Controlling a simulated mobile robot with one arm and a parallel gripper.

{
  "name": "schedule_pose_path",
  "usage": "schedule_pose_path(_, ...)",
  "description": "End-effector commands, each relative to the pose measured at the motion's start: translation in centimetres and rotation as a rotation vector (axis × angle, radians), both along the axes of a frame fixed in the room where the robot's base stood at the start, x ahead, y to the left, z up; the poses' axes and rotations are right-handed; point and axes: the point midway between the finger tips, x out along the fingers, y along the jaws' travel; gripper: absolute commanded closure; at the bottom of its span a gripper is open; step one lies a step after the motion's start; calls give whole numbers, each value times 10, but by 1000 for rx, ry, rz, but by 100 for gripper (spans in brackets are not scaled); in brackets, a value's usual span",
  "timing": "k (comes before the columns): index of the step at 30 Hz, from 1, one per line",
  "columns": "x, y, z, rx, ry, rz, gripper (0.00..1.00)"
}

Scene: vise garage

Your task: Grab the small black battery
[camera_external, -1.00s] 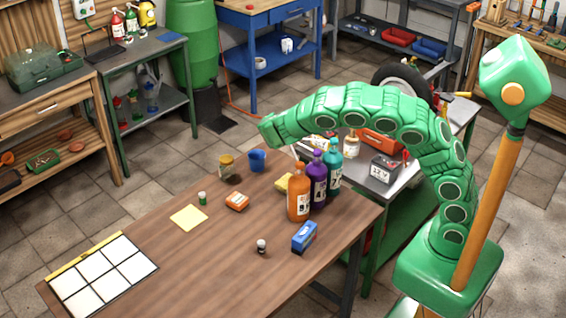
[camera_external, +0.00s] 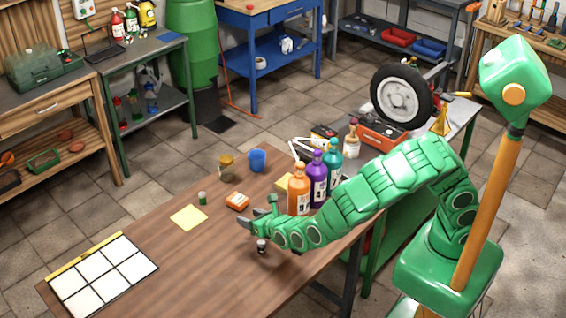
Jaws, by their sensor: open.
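The small black battery (camera_external: 261,246) stands upright on the wooden table, with a light upper part. It is just below my gripper in the picture, close to the near side of the wrist. My gripper (camera_external: 256,214) is open and empty, low over the table, with its dark fingertips pointing left. I cannot tell whether any part of it touches the battery. A small green-and-white battery-like cylinder (camera_external: 202,198) stands farther left.
Orange (camera_external: 299,188), purple (camera_external: 317,180) and teal (camera_external: 332,163) bottles stand close behind my arm. A yellow note (camera_external: 188,217) and a white grid panel (camera_external: 104,280) lie left. The table's front middle is clear.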

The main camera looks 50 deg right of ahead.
Motion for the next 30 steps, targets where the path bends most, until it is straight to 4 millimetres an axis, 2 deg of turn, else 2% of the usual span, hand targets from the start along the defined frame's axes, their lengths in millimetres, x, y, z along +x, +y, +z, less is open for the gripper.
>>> schedule_pose_path(1,-16,3,-9,-19,5,28,43)
schedule_pose_path(6,-61,9,-31,-56,14,110,43)
schedule_pose_path(12,-94,9,-45,-87,18,174,43)
schedule_pose_path(16,-104,6,-48,-97,20,191,43)
schedule_pose_path(20,-105,6,-49,-99,20,196,43)
schedule_pose_path(30,-86,9,-57,-96,20,196,43)
